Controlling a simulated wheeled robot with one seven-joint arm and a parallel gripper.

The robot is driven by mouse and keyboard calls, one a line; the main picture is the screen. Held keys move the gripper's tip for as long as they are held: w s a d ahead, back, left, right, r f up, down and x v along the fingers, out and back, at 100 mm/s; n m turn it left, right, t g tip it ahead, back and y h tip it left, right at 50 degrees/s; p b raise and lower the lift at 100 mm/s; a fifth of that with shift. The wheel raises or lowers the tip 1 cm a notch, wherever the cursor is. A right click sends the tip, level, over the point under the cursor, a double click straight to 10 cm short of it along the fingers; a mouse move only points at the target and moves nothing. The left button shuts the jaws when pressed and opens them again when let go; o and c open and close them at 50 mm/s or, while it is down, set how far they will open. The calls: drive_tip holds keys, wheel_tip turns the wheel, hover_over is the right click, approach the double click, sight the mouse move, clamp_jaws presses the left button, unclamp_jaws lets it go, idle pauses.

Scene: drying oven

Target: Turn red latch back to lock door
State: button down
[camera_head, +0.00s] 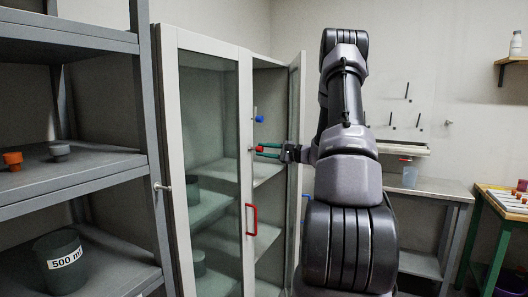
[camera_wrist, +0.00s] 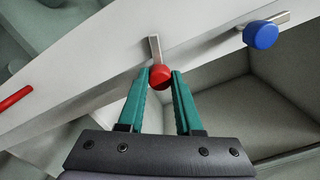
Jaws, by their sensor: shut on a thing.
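The red latch (camera_wrist: 160,76) is a round red knob on a short metal bar at the edge of a white cabinet door. It also shows in the head view (camera_head: 259,149). My gripper (camera_wrist: 163,73) has its green fingertips shut on the red knob, one on each side; the head view shows the gripper (camera_head: 264,150) reaching it from the right. The glass door (camera_head: 217,130) carries a red handle (camera_head: 251,219) below the latch. A blue knob (camera_wrist: 261,35) on its own metal bar is apart from my fingers; it sits above the red one in the head view (camera_head: 259,119).
A second door panel (camera_head: 297,95) stands out at the right of the cabinet opening, close to my arm. Grey shelving (camera_head: 70,170) with a 500 ml pot (camera_head: 60,265) stands on the left. A workbench (camera_head: 435,188) is at the right.

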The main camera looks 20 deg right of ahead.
drive_tip(key=shift+n, duration=1.5)
drive_tip(key=shift+f, duration=0.1)
drive_tip(key=c, duration=0.6)
unclamp_jaws()
drive_tip(key=shift+s+d, duration=0.1)
drive_tip(key=v, duration=1)
drive_tip(key=shift+s+d, duration=0.2)
drive_tip(key=shift+s, duration=0.1)
